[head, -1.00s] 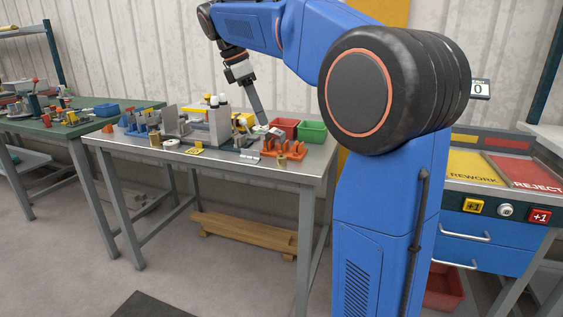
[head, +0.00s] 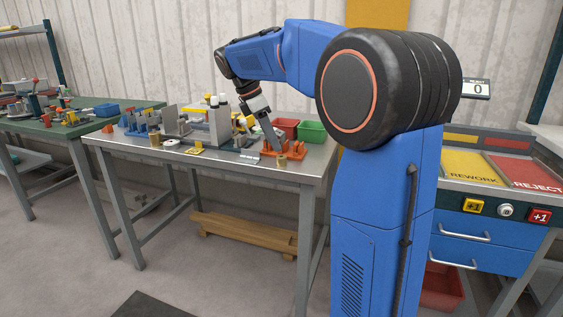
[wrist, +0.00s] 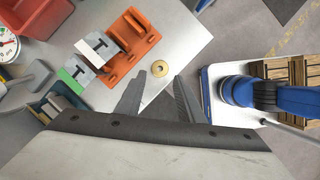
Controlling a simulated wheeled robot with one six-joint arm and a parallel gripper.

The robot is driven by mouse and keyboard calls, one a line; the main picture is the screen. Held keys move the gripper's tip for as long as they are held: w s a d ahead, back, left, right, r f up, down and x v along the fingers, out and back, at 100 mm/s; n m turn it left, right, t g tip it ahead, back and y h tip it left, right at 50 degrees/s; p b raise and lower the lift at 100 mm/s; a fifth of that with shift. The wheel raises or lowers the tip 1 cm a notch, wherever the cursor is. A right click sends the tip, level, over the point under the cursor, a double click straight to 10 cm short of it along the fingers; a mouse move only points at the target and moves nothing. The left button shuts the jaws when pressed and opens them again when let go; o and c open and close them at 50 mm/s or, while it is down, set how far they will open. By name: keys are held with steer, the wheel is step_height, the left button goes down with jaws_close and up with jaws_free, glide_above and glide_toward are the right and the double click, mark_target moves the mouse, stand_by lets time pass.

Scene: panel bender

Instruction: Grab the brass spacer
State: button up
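The brass spacer (wrist: 159,68) is a small round piece with a dark centre hole, standing on the steel bench top near its edge. In the head view the spacer (head: 282,160) stands just in front of the orange block. My gripper (wrist: 157,85) is open and empty, with its fingers pointing towards the spacer. In the wrist view the spacer appears between and just past the two fingertips, and nothing touches it visibly. In the head view my gripper (head: 275,146) is low over the bench, close above the spacer; the exact gap cannot be told.
The orange slotted block (wrist: 128,50) stands close to the spacer. Red (head: 286,126) and green (head: 312,131) bins stand behind. Another brass-coloured cylinder (head: 155,138) and several fixtures stand further left. The bench's right edge (head: 330,165) is near.

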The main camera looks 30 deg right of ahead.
mark_target(280, 156)
steer(key=shift+x, duration=3.1)
steer(key=shift+c, duration=0.4)
steer(key=shift+r, duration=0.1)
steer(key=c, duration=0.8)
